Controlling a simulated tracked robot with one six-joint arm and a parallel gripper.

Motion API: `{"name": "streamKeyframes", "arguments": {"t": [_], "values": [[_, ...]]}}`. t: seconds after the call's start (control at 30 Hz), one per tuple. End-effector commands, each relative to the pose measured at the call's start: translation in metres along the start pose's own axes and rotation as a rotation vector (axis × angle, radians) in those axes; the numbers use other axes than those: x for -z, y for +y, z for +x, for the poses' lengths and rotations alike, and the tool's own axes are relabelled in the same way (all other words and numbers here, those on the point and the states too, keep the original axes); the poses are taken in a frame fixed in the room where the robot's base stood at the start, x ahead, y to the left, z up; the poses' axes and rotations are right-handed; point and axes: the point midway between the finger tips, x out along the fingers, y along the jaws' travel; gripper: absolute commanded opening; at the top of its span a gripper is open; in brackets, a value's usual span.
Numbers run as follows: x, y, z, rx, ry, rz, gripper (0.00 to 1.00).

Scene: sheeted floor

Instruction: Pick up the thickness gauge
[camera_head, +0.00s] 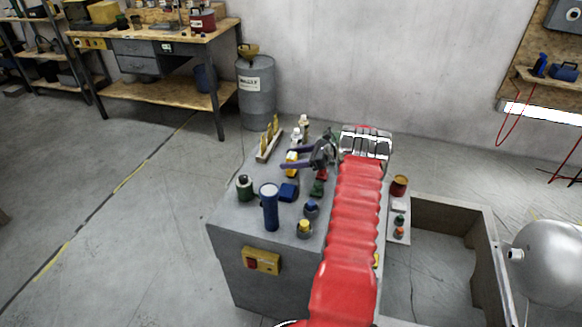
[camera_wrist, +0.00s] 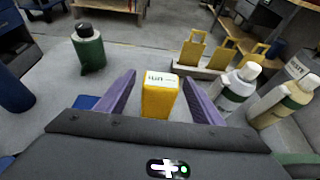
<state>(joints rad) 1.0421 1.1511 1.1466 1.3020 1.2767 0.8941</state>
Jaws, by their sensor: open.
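A small yellow box-shaped device with a white lettered top, which I take to be the thickness gauge (camera_wrist: 160,98), stands upright on the grey cabinet top. It also shows in the head view (camera_head: 292,157), partly hidden by my gripper. My gripper (camera_wrist: 160,77) is open, with its purple fingers on either side of the yellow device and a gap visible at both sides. In the head view my gripper (camera_head: 285,159) reaches left over the cabinet. The device's lower part is hidden behind the gripper body in the wrist view.
On the cabinet (camera_head: 240,217) stand a dark green bottle (camera_head: 245,188), a blue cylinder (camera_head: 270,208), a blue block (camera_head: 288,192) and small pots. White bottles (camera_wrist: 232,92) stand close right of my gripper. A rack with yellow pieces (camera_head: 268,139) is behind.

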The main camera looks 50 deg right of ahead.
Motion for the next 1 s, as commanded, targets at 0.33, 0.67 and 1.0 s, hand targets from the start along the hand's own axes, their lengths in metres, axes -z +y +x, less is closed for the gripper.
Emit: {"name": "streamKeyframes", "arguments": {"t": [0.33,0.67,1.0], "values": [[-0.0001,0.0002,-0.0001,-0.001,0.000,0.000,0.61],[-0.0002,0.0002,0.0000,-0.001,0.000,0.000,0.38],[-0.0001,0.0003,0.0001,-0.001,0.000,0.000,0.14]]}}
